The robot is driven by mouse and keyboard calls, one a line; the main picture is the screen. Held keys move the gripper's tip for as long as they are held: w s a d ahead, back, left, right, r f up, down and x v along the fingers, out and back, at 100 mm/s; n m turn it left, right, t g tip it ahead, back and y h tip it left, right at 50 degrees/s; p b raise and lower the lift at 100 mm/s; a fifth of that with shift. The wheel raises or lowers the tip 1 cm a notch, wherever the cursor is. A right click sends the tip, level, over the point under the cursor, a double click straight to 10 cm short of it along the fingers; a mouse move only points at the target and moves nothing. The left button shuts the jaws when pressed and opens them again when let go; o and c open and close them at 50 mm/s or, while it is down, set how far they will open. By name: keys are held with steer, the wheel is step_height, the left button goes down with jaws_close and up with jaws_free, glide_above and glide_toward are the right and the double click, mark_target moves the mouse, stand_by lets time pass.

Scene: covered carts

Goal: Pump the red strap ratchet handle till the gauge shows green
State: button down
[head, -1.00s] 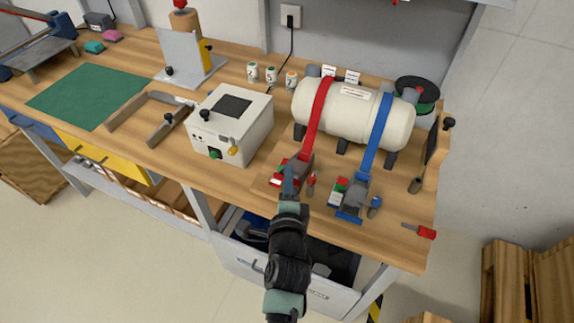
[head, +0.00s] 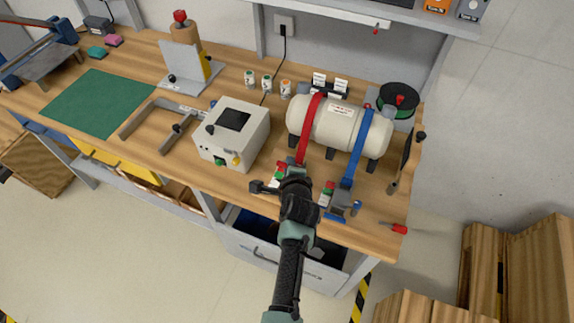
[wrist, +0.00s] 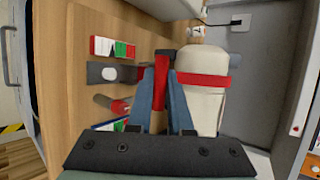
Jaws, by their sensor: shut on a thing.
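The red strap (head: 302,146) runs over the cream tank (head: 337,122) to its ratchet at the bench front. In the head view my gripper (head: 295,183) covers most of that ratchet. In the wrist view my gripper (wrist: 160,78) has its blue-grey fingers close together, with the red handle (wrist: 162,68) between them. The grey ratchet body (wrist: 108,73) and a red cylinder (wrist: 121,105) lie left of the fingers. The red, white and green gauge (wrist: 114,48) is above them; I cannot read its pointer. It shows partly in the head view (head: 280,171).
The blue strap (head: 355,155) and its ratchet (head: 342,203) stand close on the right. A red-handled tool (head: 397,229) lies near the front right corner. A white control box (head: 233,135) is on the left. Wooden crates (head: 515,265) stand on the floor at right.

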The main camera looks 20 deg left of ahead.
steer(key=shift+w+r, duration=0.9)
steer(key=shift+w, duration=0.25)
steer(key=c, duration=1.1)
jaws_free()
steer(key=shift+f, duration=0.1)
steer(key=shift+s+f, duration=0.1)
steer(key=v, duration=1.3)
steer(key=shift+b, duration=0.3)
